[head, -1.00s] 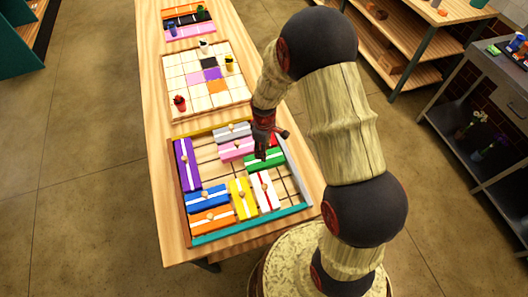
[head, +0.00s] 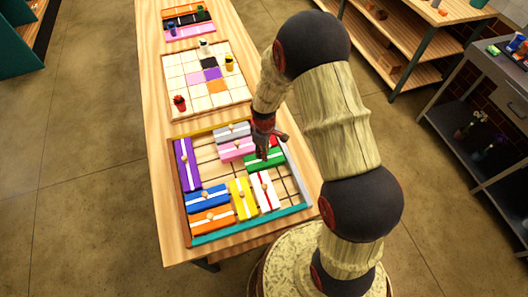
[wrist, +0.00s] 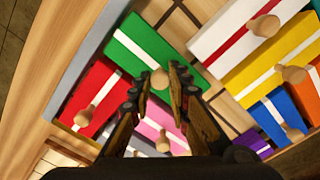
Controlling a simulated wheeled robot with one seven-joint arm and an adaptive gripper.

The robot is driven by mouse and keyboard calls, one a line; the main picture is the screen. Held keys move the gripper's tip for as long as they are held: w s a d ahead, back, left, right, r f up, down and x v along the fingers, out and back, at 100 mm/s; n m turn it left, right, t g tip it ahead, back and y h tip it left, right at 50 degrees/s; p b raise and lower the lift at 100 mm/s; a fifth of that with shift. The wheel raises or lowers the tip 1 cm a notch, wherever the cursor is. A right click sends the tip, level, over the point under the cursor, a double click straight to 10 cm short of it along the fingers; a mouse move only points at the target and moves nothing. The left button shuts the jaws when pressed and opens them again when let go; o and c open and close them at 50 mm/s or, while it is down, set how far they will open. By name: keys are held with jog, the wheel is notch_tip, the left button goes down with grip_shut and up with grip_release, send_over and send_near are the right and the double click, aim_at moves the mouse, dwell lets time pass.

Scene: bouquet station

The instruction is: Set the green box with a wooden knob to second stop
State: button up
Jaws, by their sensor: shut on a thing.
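The green box (head: 268,162) has a white stripe and lies in the shallow tray (head: 247,227), near its right wall. In the wrist view the green box (wrist: 150,50) lies across the top centre with its wooden knob (wrist: 159,78) standing up between the fingertips. My gripper (head: 262,156) is over the green box, its fingers pointing down. In the wrist view my gripper (wrist: 160,80) is closed around the knob. The fingers hide part of the green box in the head view.
A pink box (head: 236,150) and a red box (wrist: 92,100) lie close by. A white box with a red stripe (head: 265,192) and a yellow box (head: 243,199) are nearer the front. Blue (head: 207,199), orange (head: 211,220) and purple (head: 188,165) boxes fill the left. Bare slats show between.

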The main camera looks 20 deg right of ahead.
grip_shut()
jog(key=a, duration=0.9)
jog(key=shift+b, duration=0.4)
jog(key=shift+d, duration=0.1)
jog(key=o, duration=0.7)
grip_release()
jog(key=shift+o, duration=0.3)
jog(key=shift+r, duration=0.1)
notch_tip(320, 180, up, 12)
